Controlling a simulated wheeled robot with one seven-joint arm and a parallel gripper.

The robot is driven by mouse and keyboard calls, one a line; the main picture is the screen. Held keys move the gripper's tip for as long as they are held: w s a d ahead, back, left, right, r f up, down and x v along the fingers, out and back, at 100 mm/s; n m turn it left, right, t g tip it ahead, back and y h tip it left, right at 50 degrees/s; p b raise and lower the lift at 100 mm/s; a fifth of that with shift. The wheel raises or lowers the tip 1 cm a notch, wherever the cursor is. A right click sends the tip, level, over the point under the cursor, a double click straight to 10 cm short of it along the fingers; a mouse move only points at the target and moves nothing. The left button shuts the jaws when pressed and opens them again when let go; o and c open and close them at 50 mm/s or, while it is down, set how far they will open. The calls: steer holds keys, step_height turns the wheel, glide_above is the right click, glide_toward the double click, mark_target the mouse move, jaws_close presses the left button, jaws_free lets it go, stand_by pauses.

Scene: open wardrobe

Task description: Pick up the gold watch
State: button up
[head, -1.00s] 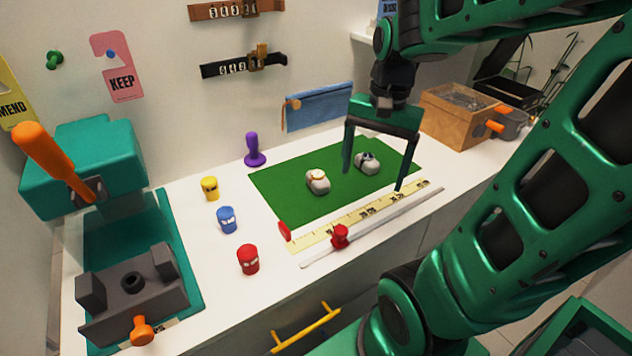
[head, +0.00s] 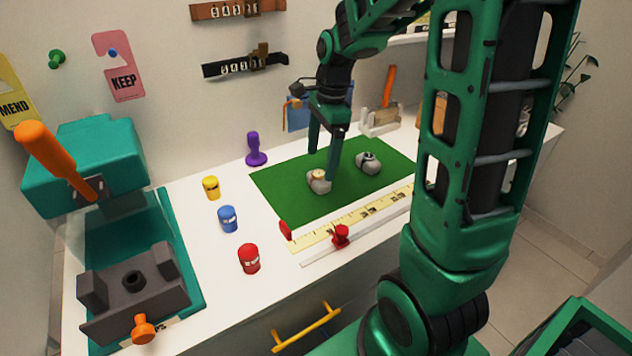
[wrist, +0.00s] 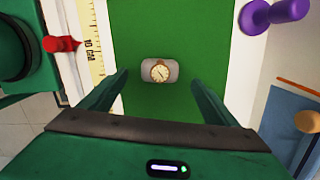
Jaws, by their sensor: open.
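The gold watch (head: 318,175) sits on a small grey-white cushion on the green mat (head: 290,195). In the wrist view the gold watch (wrist: 160,72) shows its round cream dial facing up, with its cushion lying between and ahead of my fingers. My gripper (head: 322,165) is open and empty, pointing down above the watch, and partly overlaps it in the head view. In the wrist view my gripper (wrist: 160,80) has its two green fingers spread wide, one on each side of the cushion, apart from it.
A second cushion with a dark watch (head: 368,161) lies to the right on the mat. A yellow ruler (head: 340,225) and a red slider (head: 341,236) run along the front. A purple stamp (head: 255,150) stands behind left. Yellow, blue and red pots (head: 248,258) stand left.

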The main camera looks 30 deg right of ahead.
mark_target(319, 173)
steer(key=shift+w+a+f, duration=0.1)
steer(key=shift+a+f, duration=0.1)
steer(key=shift+f, duration=1.3)
steer(key=shift+a+f, duration=0.15)
steer(key=shift+f, duration=1.3)
steer(key=c, duration=1.2)
